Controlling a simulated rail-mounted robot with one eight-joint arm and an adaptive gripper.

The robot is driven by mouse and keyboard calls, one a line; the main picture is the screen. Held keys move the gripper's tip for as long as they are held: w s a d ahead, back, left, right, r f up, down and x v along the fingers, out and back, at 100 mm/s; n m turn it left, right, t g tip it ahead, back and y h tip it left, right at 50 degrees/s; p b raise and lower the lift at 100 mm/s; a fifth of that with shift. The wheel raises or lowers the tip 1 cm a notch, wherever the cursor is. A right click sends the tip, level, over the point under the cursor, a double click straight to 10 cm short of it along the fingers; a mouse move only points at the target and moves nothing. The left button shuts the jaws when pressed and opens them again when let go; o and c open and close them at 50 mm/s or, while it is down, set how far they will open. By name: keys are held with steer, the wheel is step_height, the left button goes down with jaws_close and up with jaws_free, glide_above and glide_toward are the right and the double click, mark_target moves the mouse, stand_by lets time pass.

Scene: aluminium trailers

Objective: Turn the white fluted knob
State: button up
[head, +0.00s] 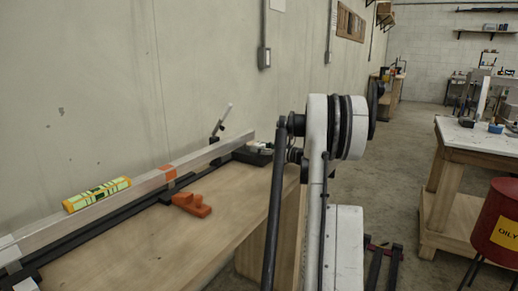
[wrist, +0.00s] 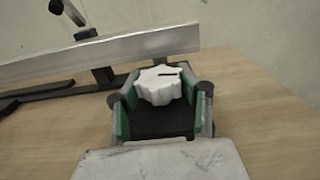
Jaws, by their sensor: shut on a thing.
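The white fluted knob (wrist: 158,86) shows in the wrist view with a dark line on its top. My gripper (wrist: 160,96) is shut on the knob, with a green-lined finger on each side of it. The lower part of the knob and whatever it is mounted on are hidden by the gripper. In the head view a small white and black shape (head: 257,148) sits at the far end of the bench. It is too small there to tell knob from gripper.
A long aluminium bar (head: 130,190) runs along the wooden bench (head: 150,245), close behind my gripper in the wrist view. An orange block (head: 191,204) stands in front. The near bench top is clear.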

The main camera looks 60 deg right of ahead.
steer(key=shift+a+m+h, duration=0.1)
steer(key=shift+m+h, duration=1.3)
steer(key=shift+h, duration=0.8)
steer(key=shift+m+g+h, duration=0.5)
steer(key=shift+m+h, duration=0.4)
steer(key=shift+h, duration=0.5)
steer(key=o, duration=1.2)
steer(key=shift+o, duration=0.2)
steer(key=shift+s, duration=0.1)
steer(key=v, duration=1.1)
steer(key=shift+s+a, duration=0.15)
steer(key=shift+s, duration=0.2)
